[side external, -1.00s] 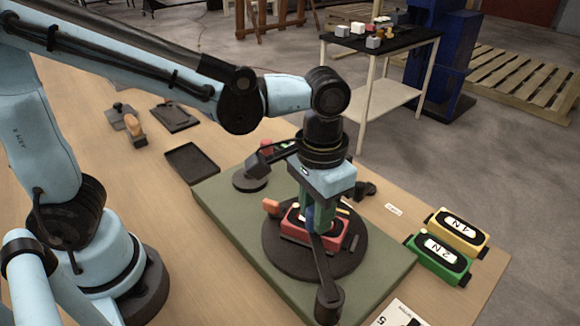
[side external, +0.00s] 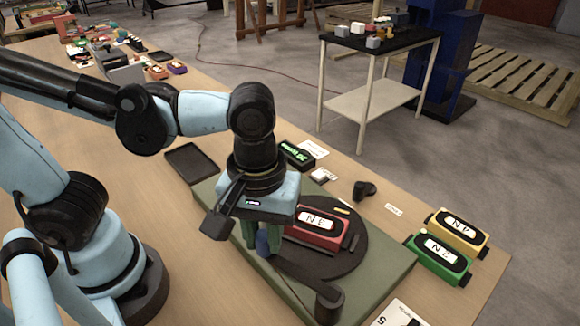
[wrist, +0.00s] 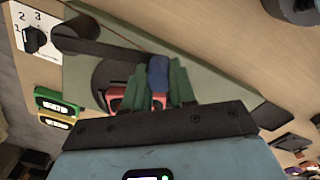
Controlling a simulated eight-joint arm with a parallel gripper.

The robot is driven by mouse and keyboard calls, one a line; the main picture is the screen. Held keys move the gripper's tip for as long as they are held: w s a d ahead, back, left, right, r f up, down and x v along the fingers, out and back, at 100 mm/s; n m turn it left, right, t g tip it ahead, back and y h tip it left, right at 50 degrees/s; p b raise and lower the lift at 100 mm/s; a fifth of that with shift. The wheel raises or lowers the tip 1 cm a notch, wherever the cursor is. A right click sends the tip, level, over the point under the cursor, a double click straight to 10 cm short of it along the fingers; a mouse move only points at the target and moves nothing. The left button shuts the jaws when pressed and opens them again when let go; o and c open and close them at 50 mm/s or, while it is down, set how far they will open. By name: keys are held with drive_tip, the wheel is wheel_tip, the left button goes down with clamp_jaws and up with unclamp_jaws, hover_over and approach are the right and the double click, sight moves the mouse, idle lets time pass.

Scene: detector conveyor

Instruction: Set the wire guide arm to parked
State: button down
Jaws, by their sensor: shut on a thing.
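The black wire guide arm (side external: 300,280) runs from its round pivot post (side external: 328,303) at the front of the green base to a blue knob (side external: 262,244) at its free end. The arm lies over the left part of the dark round turntable (side external: 352,260). My gripper (side external: 258,238), with green fingers, is shut on the blue knob. In the wrist view the knob (wrist: 158,72) sits between the fingers, and the guide arm (wrist: 110,48) leads to the pivot at upper left. A red 3 N block (side external: 318,229) sits on the turntable, right of my gripper. No parked mark is readable.
Yellow 4 N (side external: 460,230) and green 2 N (side external: 440,258) blocks stand at the right table edge. A numbered dial card (side external: 400,315) lies at the front. A green-lit display (side external: 297,154) and an empty black tray (side external: 190,163) are behind the green base (side external: 385,287).

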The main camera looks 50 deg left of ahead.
drive_tip(key=shift+s+n, duration=0.6)
drive_tip(key=shift+n, duration=0.1)
drive_tip(key=c, duration=0.9)
unclamp_jaws()
drive_tip(key=shift+d, duration=0.1)
wheel_tip(320, 180, up, 12)
drive_tip(key=shift+r, duration=0.1)
drive_tip(key=w+a+f+m+t, duration=0.2)
drive_tip(key=w+a+f+m, duration=0.1)
drive_tip(key=a, duration=0.2)
drive_tip(key=w+a+f+m+t, duration=0.2)
drive_tip(key=w+a+f+m, duration=0.1)
drive_tip(key=a, duration=0.2)
drive_tip(key=w+a+f+m+t, duration=0.2)
drive_tip(key=w+a+f+t, duration=0.1)
drive_tip(key=a, duration=0.2)
drive_tip(key=shift+w+f+m, duration=0.25)
drive_tip(key=shift+w+m, duration=0.1)
drive_tip(key=shift+m, duration=0.05)
